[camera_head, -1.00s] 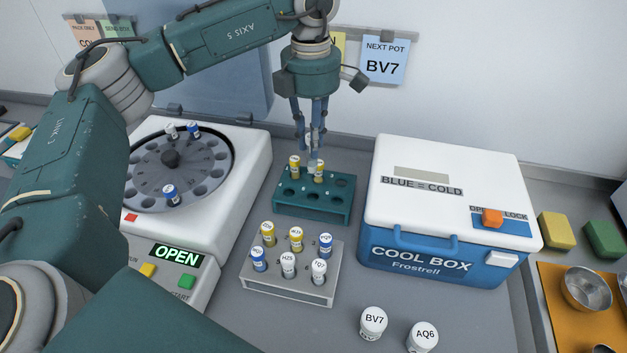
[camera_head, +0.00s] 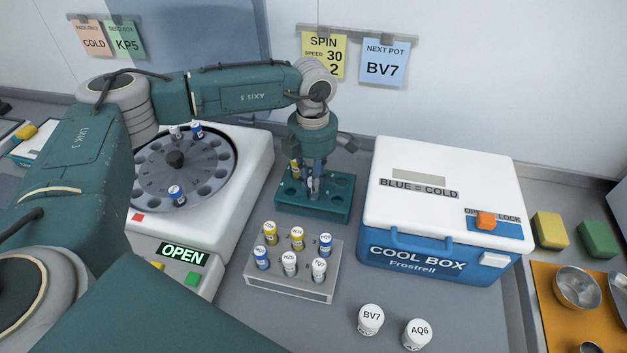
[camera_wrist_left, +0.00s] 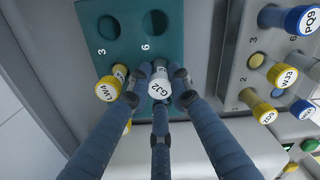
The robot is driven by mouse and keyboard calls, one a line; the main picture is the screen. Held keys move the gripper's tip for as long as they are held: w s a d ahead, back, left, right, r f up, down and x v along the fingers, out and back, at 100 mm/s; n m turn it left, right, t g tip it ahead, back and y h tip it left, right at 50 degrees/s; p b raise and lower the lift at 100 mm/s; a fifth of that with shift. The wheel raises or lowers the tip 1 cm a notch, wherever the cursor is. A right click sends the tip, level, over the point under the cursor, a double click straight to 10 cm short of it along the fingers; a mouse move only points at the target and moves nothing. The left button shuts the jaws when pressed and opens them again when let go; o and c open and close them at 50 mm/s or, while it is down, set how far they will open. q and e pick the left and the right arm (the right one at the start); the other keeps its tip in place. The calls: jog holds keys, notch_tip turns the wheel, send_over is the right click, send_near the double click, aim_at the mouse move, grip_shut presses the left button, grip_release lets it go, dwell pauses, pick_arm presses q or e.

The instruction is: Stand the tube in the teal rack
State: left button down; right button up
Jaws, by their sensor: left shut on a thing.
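My left gripper (camera_head: 313,190) is down at the teal rack (camera_head: 328,213), shut on a white-capped tube marked GJ2 (camera_wrist_left: 160,80). The tube is upright between the fingers over the rack, and its lower end is hidden, so I cannot tell how deep it sits. The teal rack also shows in the left wrist view (camera_wrist_left: 128,55), with empty holes by the marks 3 and 6. A yellow-capped tube marked LW4 (camera_wrist_left: 108,88) stands in the rack beside the fingers. Another yellow cap is partly hidden behind a finger. My right gripper is out of view.
A grey rack (camera_head: 290,288) with several tubes stands in front of the teal rack. An open centrifuge (camera_head: 235,180) is at left, and a closed cool box (camera_head: 440,235) at right. Two white pots, BV7 (camera_head: 371,319) and AQ6 (camera_head: 417,333), stand in front.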

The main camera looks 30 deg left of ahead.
pick_arm(q)
jog(key=shift+f, duration=0.2)
jog(key=c, duration=1.6)
grip_release()
jog(key=shift+r, duration=0.15)
jog(key=shift+r, duration=0.25)
notch_tip(320, 180, up, 10)
jog(key=b, duration=0.3)
jog(key=shift+w+r+b, duration=0.1)
jog(key=shift+r+b, duration=0.1)
jog(key=shift+b, duration=0.2)
jog(key=shift+r, duration=0.7)
jog(key=shift+f, duration=0.1)
